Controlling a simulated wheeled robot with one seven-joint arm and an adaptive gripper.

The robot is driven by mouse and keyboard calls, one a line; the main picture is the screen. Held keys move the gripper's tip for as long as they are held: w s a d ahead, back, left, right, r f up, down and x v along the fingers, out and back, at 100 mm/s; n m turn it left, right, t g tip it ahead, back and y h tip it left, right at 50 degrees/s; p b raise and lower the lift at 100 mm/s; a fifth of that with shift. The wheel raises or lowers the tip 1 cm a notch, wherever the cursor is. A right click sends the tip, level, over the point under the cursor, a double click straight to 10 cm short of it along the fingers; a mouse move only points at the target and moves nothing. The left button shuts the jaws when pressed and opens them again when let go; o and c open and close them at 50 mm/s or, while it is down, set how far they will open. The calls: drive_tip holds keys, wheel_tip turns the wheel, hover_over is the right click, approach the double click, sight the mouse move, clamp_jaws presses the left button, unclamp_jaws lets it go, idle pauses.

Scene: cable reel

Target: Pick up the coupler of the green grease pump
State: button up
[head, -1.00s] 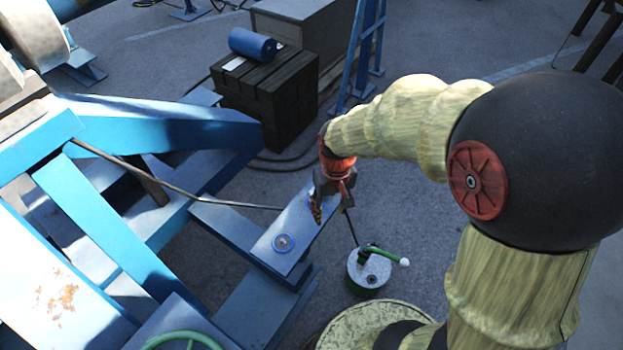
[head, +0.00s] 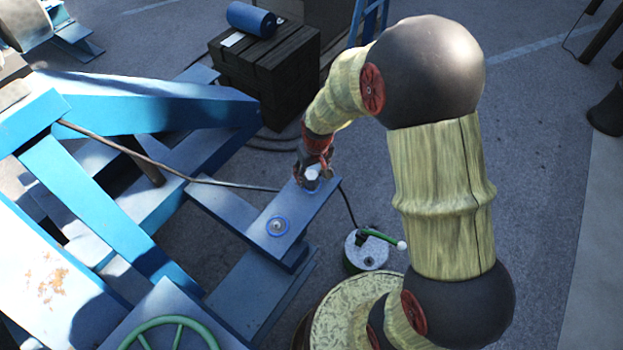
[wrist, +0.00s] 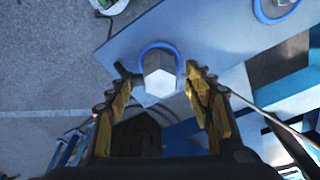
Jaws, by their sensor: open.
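The grease pump (head: 366,250) is a green-sided can with a pale top and a green handle with a white knob. It stands on the ground right of the blue beam's end; part of it shows at the top of the wrist view (wrist: 108,5). A dark hose (head: 348,205) rises from it toward the beam. The coupler (wrist: 160,76), a pale faceted piece, sits at a blue ring on the beam; it also shows in the head view (head: 312,175). My gripper (head: 313,165) is open above the beam, its fingers on either side of the coupler. Contact cannot be told.
The blue beam plate (head: 255,232) carries a second fitting (head: 277,226) in a blue ring. A thin cable (head: 170,168) runs across the blue frame to the beam. Dark stacked timbers (head: 263,80) with a blue roll (head: 252,18) stand behind.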

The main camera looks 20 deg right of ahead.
drive_tip(key=shift+f, duration=0.6)
drive_tip(key=shift+c, duration=0.8)
drive_tip(key=c, duration=1.1)
clamp_jaws()
drive_tip(key=shift+r, duration=0.15)
